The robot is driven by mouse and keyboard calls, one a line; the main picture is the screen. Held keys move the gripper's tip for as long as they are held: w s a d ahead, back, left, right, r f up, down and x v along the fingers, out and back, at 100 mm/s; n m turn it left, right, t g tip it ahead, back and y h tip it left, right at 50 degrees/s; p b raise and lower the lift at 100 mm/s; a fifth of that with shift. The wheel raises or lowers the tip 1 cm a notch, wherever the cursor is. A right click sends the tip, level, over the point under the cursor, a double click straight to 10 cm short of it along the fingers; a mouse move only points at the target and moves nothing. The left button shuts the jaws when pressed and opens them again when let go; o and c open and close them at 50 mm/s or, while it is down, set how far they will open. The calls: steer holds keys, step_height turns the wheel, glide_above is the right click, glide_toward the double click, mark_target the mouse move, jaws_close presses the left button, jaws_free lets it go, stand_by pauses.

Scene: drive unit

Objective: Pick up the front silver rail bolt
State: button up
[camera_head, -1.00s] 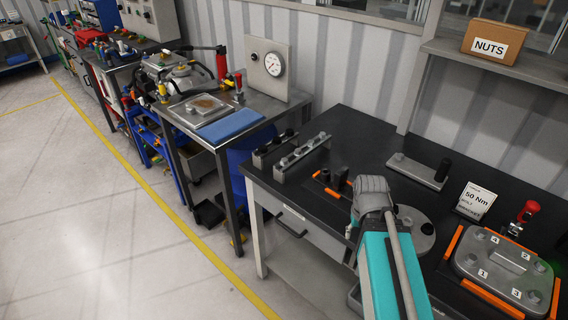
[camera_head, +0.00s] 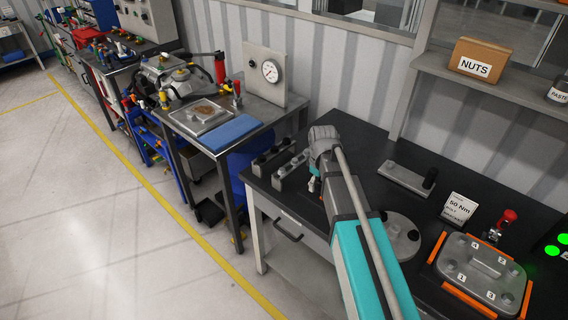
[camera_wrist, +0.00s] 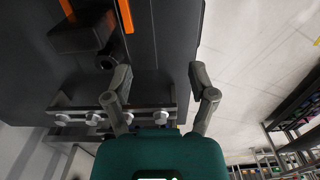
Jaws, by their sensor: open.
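My gripper (camera_wrist: 158,70) is open and empty in the wrist view, one finger on each side. The silver bolts stand in a row on a grey rail (camera_wrist: 75,108), beyond the gripper's palm. The front silver rail bolt (camera_wrist: 160,117) is at the right end of that row, nearest the bench's front edge. In the picture it lies between the two fingers, close above the palm; I cannot tell the gap in depth. In the head view the silver bolt rail (camera_head: 287,166) is partly hidden behind my arm.
A second rail with dark bolts (camera_head: 262,161) stands left of the silver one. A dark block (camera_wrist: 83,34) and orange strips lie near the gripper in the wrist view. A grey plate with a black post (camera_head: 405,177) and a numbered cover (camera_head: 482,268) are further right on the bench.

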steer(key=w+a+r+n+p, duration=0.7)
steer(key=w+a+r+n, duration=0.2)
steer(key=w+a, duration=0.2)
steer(key=shift+w+a+p, duration=0.15)
steer(key=shift+a+p, duration=0.2)
steer(key=shift+a, duration=0.5)
steer(key=b, duration=0.9)
glide_above(282, 169)
step_height(282, 169, down, 8)
steer(key=shift+f, duration=0.25)
steer(key=shift+f+b, duration=2.4)
steer(key=shift+f, duration=0.2)
jaws_close()
